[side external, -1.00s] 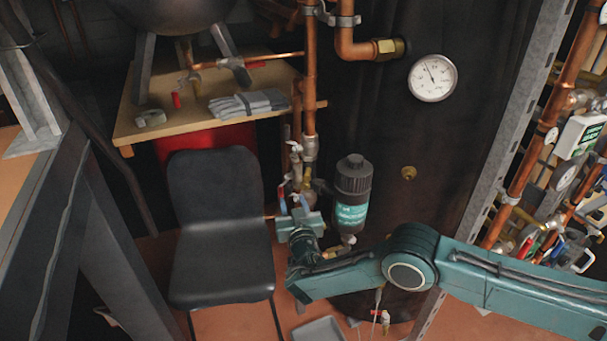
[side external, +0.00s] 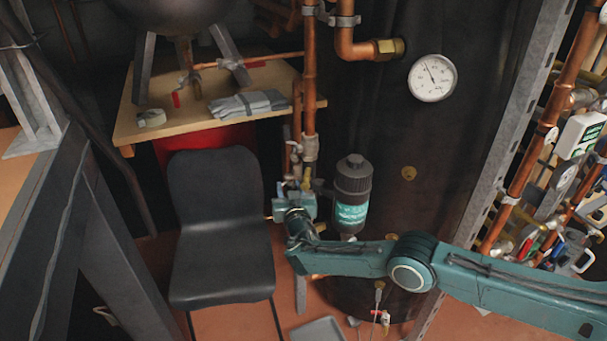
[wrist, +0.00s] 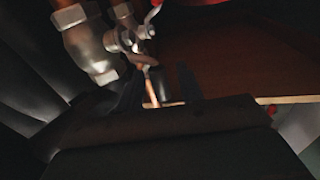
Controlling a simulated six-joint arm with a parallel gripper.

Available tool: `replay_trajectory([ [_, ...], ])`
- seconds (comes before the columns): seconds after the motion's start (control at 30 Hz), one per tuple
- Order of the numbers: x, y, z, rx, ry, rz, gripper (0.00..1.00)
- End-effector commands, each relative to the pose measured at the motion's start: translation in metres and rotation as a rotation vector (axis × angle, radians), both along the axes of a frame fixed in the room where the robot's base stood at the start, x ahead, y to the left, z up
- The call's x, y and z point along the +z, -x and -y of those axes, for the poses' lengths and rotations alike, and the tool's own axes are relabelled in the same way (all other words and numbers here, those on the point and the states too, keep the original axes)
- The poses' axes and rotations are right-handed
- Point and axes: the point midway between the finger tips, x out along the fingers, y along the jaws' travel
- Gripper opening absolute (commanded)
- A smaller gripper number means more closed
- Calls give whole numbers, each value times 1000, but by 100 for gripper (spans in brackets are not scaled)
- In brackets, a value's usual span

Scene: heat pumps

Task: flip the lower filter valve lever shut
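The filter (side external: 353,190), a dark-capped canister with a teal label, stands beside the vertical copper pipe in the side view. My gripper is at the pipe, just left of the filter, and its teal wrist hides the lower valve there. In the wrist view, a metal valve body (wrist: 88,40) with a small pivot fills the upper left. A narrow lever with a dark end (wrist: 152,85) hangs from it. My gripper (wrist: 159,88) is open, with its dark fingers on either side of the lever end. The view is dim, and I cannot tell whether they touch it.
A black chair (side external: 222,225) stands left of my wrist. A wooden shelf (side external: 150,100) with grey gloves (side external: 247,103) is behind it. The dark tank carries a round gauge (side external: 432,78). Red parts show at the top of the wrist view.

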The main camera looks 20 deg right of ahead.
Motion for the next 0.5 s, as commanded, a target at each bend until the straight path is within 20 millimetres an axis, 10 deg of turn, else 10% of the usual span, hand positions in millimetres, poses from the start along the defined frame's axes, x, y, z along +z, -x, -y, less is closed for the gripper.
replay_trajectory([
  [0.4,0,-3,1,0,0,0,37],
  [0.5,0,-3,1,0,0,0,21],
])
